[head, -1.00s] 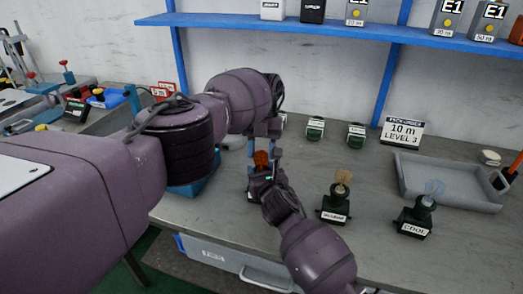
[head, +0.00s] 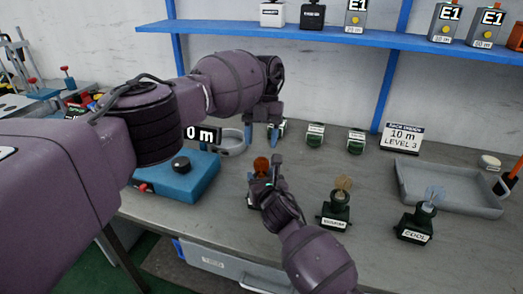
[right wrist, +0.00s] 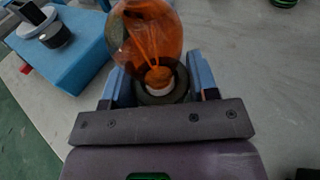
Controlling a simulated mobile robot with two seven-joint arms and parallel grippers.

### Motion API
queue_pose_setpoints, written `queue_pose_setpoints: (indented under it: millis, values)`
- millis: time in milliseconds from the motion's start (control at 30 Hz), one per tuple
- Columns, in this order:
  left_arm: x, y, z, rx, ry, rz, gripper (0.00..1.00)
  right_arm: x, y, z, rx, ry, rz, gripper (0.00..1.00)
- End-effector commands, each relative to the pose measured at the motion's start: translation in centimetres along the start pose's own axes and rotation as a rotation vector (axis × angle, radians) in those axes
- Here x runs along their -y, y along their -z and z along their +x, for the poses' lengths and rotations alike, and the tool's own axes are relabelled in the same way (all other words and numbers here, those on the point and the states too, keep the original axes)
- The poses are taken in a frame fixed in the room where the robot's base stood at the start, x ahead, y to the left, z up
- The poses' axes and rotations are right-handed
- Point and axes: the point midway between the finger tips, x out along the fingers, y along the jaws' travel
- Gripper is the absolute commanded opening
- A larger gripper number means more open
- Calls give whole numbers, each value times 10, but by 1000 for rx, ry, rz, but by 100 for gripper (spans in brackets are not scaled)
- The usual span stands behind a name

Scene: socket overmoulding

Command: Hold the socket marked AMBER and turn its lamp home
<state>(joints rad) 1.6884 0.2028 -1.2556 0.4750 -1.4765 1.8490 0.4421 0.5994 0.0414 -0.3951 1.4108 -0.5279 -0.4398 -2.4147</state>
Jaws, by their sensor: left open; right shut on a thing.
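The orange lamp (head: 260,166) stands upright in a dark socket (head: 251,199) on the bench; the socket's label is hidden. In the right wrist view the orange bulb (right wrist: 150,38) sits in the socket's dark round collar (right wrist: 163,96), with a white base showing inside. My right gripper (head: 265,186) is shut on this socket, its blue fingers on either side of the collar. My left gripper (head: 261,138) is open and empty, pointing down above and behind the lamp, apart from it.
A blue box (head: 178,181) with a knob is at left. A grey tray (head: 448,205) and a "10 m LEVEL 3" sign (head: 402,136) stand further right.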

Motion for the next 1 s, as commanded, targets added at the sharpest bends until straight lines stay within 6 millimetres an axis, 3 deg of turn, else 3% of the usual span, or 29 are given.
queue_pose_setpoints:
  millis: [200, 433, 667, 767, 933, 1000]
  values:
    - [0, 12, -29, 1, 0, 0, 56, 0, 1, 0, -1, 1, 0, 27]
    - [0, 17, -41, 0, -1, -1, 56, 0, 0, 0, 0, 0, 0, 27]
    - [0, 17, -42, 0, 0, -1, 56, 0, 0, 0, 1, 0, 0, 27]
    - [0, 17, -40, -2, 0, -1, 68, 0, -1, 0, 1, 0, 0, 27]
    - [-13, 13, -21, -35, 29, -14, 71, 0, -1, 0, 2, -1, 0, 27]
    - [-7, 17, -14, -69, 94, 20, 71, 0, -1, 0, 2, -1, 0, 27]
